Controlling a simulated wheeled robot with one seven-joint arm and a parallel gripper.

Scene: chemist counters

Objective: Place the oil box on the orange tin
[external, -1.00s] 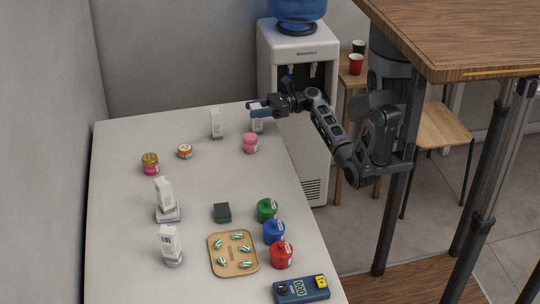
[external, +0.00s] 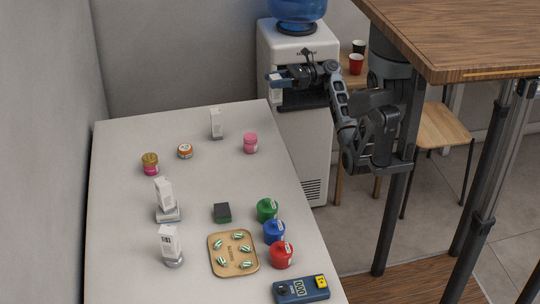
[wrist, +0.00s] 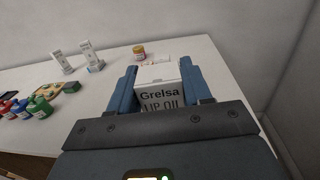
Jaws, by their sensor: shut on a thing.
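The oil box, a white carton (wrist: 158,95) lettered "Grelsa LIP OIL", sits between the two blue fingers of my gripper (wrist: 164,88) in the wrist view. In the external view my gripper (external: 276,78) is shut on the box (external: 276,91) and holds it in the air beyond the counter's far right corner, in front of the water cooler. The orange tin (external: 185,151), low and round with a white lid, stands on the far half of the counter, left of and below my gripper. I cannot make out the tin clearly in the wrist view.
A white carton (external: 216,123), a pink jar (external: 250,143) and a gold-lidded jar (external: 150,163) stand around the tin. Nearer are two more white cartons, coloured bottles, a tan tray (external: 233,267) and a blue meter (external: 301,289). The counter's middle (external: 205,185) is clear.

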